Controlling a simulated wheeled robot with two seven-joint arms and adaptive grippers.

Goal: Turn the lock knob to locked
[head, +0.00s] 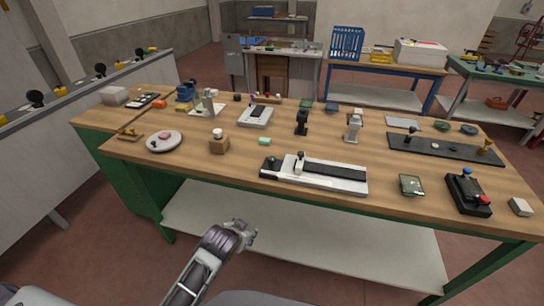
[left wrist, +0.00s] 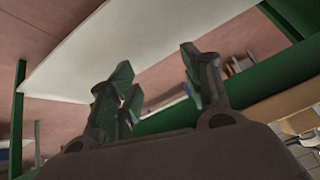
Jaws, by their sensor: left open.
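A long white and black device (head: 318,175) lies at the front middle of the wooden table. A small upright knob-like part (head: 299,160) stands on it, and a dark round part sits at its left end. I cannot tell which part is the lock knob or how it is set. My left gripper (head: 246,234) is in front of the table, below its top and apart from the device. In the left wrist view its two green-padded fingers (left wrist: 160,85) are spread with nothing between them. My right gripper does not show.
The wooden table (head: 235,178) has a green frame and a white lower shelf (head: 290,225). A black box with red and blue knobs (head: 468,193) stands at the right front.

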